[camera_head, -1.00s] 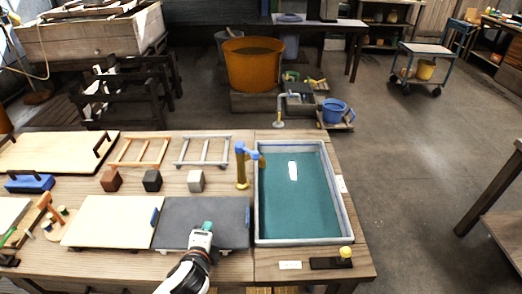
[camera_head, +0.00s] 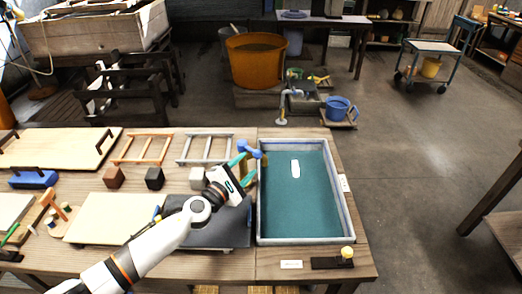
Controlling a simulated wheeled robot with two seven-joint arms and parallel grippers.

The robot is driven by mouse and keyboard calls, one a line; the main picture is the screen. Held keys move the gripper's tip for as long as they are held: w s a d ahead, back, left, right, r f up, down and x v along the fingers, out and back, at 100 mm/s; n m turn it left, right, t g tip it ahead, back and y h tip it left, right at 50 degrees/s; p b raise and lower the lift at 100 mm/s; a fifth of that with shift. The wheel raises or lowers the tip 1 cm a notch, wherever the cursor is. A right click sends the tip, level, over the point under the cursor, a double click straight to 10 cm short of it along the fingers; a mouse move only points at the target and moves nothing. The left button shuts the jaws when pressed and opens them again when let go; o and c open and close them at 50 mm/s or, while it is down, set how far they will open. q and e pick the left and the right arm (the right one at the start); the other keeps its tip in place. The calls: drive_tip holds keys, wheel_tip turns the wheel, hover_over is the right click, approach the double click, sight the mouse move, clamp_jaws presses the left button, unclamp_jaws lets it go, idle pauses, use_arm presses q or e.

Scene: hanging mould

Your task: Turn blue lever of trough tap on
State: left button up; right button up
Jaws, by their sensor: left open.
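The trough (camera_head: 348,215) is a grey-rimmed basin with a teal inside, on the right part of the wooden table. The brass tap stands at its left rim, partly hidden now by my left gripper. Its blue lever (camera_head: 250,149) shows at the top of the tap. My left gripper (camera_head: 245,162) has teal fingers, is open and is right at the tap, just below and beside the blue lever. I cannot tell whether a finger touches the lever. My right gripper is not in view.
A dark grey board (camera_head: 230,236) lies under my left arm. A pale board (camera_head: 105,218), small cubes (camera_head: 155,178) and a grey ladder-like frame (camera_head: 205,148) lie to the left. A black block with a yellow knob (camera_head: 346,254) sits at the trough's front right.

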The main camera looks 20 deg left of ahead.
sight(256, 155)
use_arm(q)
drive_tip(key=b+x, duration=0.1)
drive_tip(key=x, duration=0.8)
drive_tip(key=shift+a, duration=0.1)
clamp_jaws()
